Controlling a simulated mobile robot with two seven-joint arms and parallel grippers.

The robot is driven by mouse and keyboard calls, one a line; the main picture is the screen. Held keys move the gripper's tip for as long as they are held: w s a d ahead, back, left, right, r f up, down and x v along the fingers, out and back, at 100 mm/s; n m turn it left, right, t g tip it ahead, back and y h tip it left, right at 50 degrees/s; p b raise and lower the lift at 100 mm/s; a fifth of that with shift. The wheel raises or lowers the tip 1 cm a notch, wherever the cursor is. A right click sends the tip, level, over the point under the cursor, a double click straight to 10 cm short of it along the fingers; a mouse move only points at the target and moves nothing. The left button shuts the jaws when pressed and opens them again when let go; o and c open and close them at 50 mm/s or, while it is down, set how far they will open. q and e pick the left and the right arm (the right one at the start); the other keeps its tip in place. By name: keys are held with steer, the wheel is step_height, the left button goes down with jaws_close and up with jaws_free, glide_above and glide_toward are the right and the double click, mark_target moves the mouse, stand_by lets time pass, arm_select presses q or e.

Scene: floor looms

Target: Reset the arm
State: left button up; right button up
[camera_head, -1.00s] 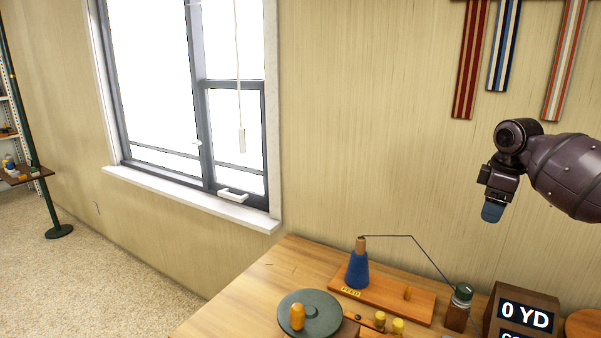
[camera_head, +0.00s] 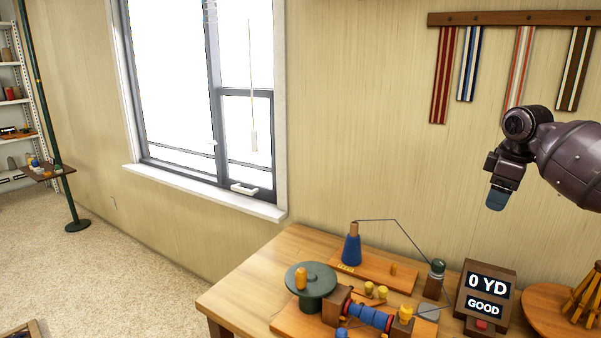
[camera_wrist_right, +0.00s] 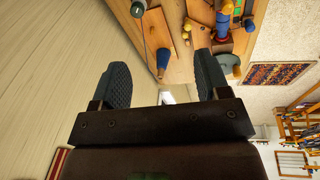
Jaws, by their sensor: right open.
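My right gripper (camera_head: 497,198) hangs in the air at the right of the head view, in front of the wall and above the wooden table (camera_head: 240,291). In the right wrist view its two dark ribbed fingers (camera_wrist_right: 163,88) stand wide apart with nothing between them. The table's devices lie beyond the fingertips, apart from them. My left gripper is not in view.
On the table are a blue thread cone (camera_head: 352,249), a green crank wheel (camera_head: 311,279), a blue-wound spool (camera_head: 369,317) and a "0 YD GOOD" display box (camera_head: 487,292). Striped straps hang from a wall rack (camera_head: 515,18). The carpet (camera_head: 130,270) at left is mostly clear.

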steer(key=w+a+r+m+t, duration=0.1)
steer(key=w+a+r+t, duration=0.35)
steer(key=w+t, duration=0.25)
steer(key=w+a+f+t, duration=0.2)
steer(key=a, duration=0.3)
steer(key=s+a+f+t+y+b, duration=0.15)
steer(key=s+a+f, duration=0.3)
steer(key=f, duration=0.45)
steer(key=s+a+f+t+y+b, duration=0.1)
steer(key=s+a+f+t+y, duration=0.15)
steer(key=a+f, duration=0.45)
arm_select(q)
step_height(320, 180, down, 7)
steer(key=b, duration=0.4)
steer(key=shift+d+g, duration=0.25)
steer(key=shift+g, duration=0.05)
arm_select(e)
steer(key=s+d+f+m+g+h, duration=0.2)
steer(key=s+f+m, duration=0.2)
steer(key=s+f, duration=1.3)
steer(key=s+d+f+m+g+h, duration=0.2)
steer(key=s+f+m, duration=0.1)
steer(key=s+f, duration=1.5)
steer(key=s, duration=0.4)
steer(key=shift+d+f+m, duration=0.25)
steer(key=shift+m, duration=0.15)
